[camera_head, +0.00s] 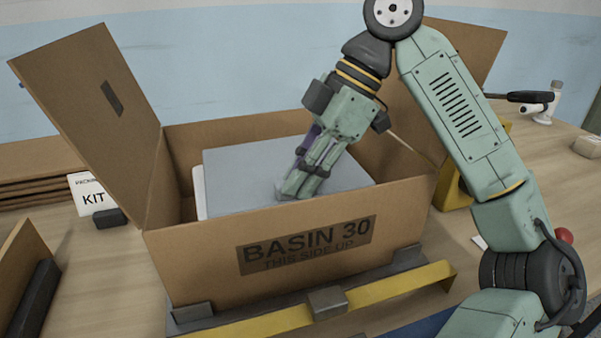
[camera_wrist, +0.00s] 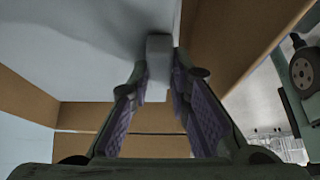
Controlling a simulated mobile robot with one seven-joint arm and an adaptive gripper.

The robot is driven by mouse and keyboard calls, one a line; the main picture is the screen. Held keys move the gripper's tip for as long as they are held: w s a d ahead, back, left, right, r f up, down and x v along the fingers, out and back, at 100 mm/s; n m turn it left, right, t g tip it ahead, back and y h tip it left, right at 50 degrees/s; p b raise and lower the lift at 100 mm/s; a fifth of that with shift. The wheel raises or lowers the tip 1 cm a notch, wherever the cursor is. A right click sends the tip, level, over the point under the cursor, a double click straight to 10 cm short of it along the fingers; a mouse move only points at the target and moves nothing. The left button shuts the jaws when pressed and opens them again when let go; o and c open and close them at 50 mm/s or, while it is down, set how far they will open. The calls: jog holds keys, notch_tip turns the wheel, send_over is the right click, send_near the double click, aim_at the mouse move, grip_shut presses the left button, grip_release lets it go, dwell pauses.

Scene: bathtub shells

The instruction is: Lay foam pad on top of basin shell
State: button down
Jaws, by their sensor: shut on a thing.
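The foam pad (camera_head: 240,168), a flat grey slab, is inside the open cardboard box, lying roughly level. In the wrist view the pad (camera_wrist: 85,45) fills the upper left. A white rim of the basin shell (camera_head: 200,193) shows at the pad's left edge; the rest of the shell is hidden. My gripper (camera_head: 296,186) reaches down into the box over the pad's right part. Its fingers are shut on a small grey block (camera_wrist: 158,46) that appears to be a tab of the pad. Whether the pad touches the shell all round cannot be told.
The cardboard box (camera_head: 200,254), marked BASIN 30, has raised flaps at left (camera_head: 88,110) and right. Its walls surround the pad closely. A yellow-edged stand (camera_head: 265,323) holds it on the table.

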jog(key=shift+f, duration=0.45)
jog(key=shift+f, duration=0.1)
jog(key=c, duration=1.5)
grip_release()
jog(key=shift+r, duration=0.25)
jog(key=shift+p+v, duration=1.7)
jog(key=shift+v, duration=4.6)
